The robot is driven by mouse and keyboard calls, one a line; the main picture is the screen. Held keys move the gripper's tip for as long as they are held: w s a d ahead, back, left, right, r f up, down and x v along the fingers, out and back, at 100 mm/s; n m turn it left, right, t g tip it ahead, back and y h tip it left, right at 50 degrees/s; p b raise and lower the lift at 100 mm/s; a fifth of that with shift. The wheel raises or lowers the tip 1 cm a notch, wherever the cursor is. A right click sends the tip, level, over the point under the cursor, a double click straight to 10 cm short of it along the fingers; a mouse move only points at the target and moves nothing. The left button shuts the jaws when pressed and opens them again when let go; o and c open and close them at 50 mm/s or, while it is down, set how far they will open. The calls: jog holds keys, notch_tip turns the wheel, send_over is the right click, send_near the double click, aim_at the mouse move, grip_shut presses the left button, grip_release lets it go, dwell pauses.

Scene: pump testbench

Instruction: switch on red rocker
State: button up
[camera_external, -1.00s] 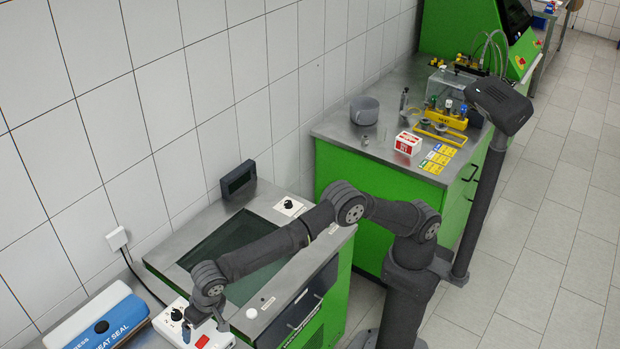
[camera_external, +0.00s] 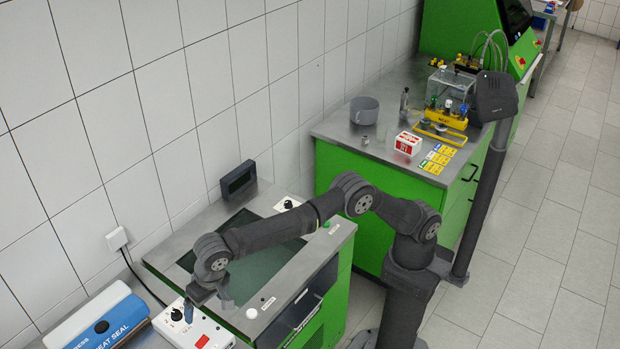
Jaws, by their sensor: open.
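The red rocker (camera_external: 202,341) is a small red patch on top of a white control box (camera_external: 222,337) at the bottom left of the external view. A black knob (camera_external: 177,314) sits on the same box, to the rocker's left and farther back. My gripper (camera_external: 207,304) hangs above the back part of the box with its fingers apart and empty. A dark blue fingertip shows close to the knob in the picture; I cannot tell its height over the box. The rocker is in plain view, but its switch position is too small to tell.
A blue and white heat sealer (camera_external: 105,322) stands left of the box. A steel-topped green bench with a sunken basin (camera_external: 265,268) lies right of it, carrying a white round button (camera_external: 252,313) and a dark display (camera_external: 238,180). The tiled wall runs behind.

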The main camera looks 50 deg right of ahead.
jog(key=shift+w, duration=0.1)
jog(key=c, duration=1.4)
jog(key=shift+w+f, duration=0.15)
jog(key=shift+w, duration=0.25)
jog(key=c, duration=0.4)
jog(key=w+t, duration=0.1)
jog(key=w, duration=0.2)
jog(key=w+t+y, duration=0.1)
jog(key=w, duration=0.2)
jog(key=w+t, duration=0.2)
jog(key=w, duration=0.1)
jog(key=shift+d+f+n+y, duration=0.35)
jog(key=shift+f+n+y, duration=0.05)
grip_shut()
jog(key=w+d+n+t+y, duration=0.2)
jog(key=w+n+y, duration=0.4)
jog(key=n, duration=0.1)
jog(key=s+d+f+n+g+y, duration=0.1)
jog(key=s+d+f+n+g, duration=0.2)
jog(key=s+n+g, duration=0.1)
jog(key=s+d+f+n+g+y, duration=0.2)
jog(key=s+d+f+n+g, duration=0.2)
jog(key=s+n, duration=0.2)
jog(key=shift+s+f, duration=0.15)
jog(key=shift+s, duration=0.95)
